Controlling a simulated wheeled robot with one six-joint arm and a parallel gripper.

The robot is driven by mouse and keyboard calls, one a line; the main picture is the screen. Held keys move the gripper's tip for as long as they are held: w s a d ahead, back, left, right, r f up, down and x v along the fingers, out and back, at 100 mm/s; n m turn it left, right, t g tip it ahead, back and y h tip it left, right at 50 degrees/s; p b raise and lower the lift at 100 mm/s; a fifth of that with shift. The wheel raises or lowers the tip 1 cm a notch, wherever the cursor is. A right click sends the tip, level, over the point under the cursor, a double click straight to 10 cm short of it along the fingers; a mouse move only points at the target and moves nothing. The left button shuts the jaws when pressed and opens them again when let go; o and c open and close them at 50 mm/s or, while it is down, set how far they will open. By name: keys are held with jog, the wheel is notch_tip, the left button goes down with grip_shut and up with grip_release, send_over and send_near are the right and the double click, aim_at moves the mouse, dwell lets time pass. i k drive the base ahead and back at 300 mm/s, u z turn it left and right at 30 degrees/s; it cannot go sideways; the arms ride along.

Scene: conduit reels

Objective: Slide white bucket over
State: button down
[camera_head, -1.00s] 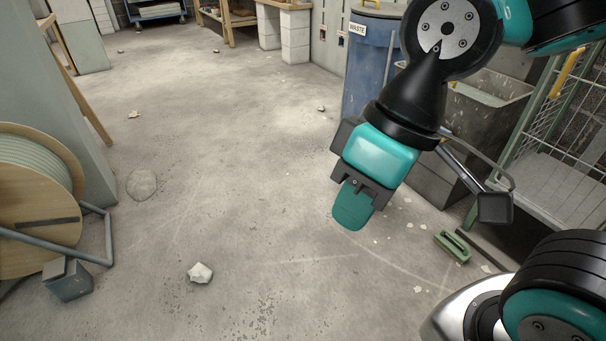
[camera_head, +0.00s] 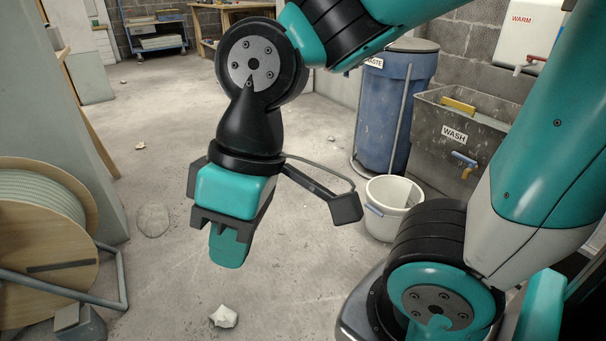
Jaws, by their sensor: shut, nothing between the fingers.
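A white bucket (camera_head: 390,220) stands upright on the concrete floor, right of centre, in front of the wash trough. My gripper (camera_head: 229,250) hangs left of the bucket, pointing down above the floor, shut and empty. It is apart from the bucket.
A blue waste bin (camera_head: 385,110) stands behind the bucket, beside the grey wash trough (camera_head: 455,135). A wooden cable reel (camera_head: 35,240) on a metal stand is at the left. A pale stone (camera_head: 223,317) lies below my gripper. Free floor lies in the middle.

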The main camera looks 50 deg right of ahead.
aim_at(393, 195)
jog(key=u, duration=0.1)
jog(key=i, duration=1.2)
jog(key=z, duration=0.75)
jog(key=i, duration=0.75)
jog(key=z, duration=1.3)
jog(key=i, duration=0.4)
jog(key=z, duration=0.35)
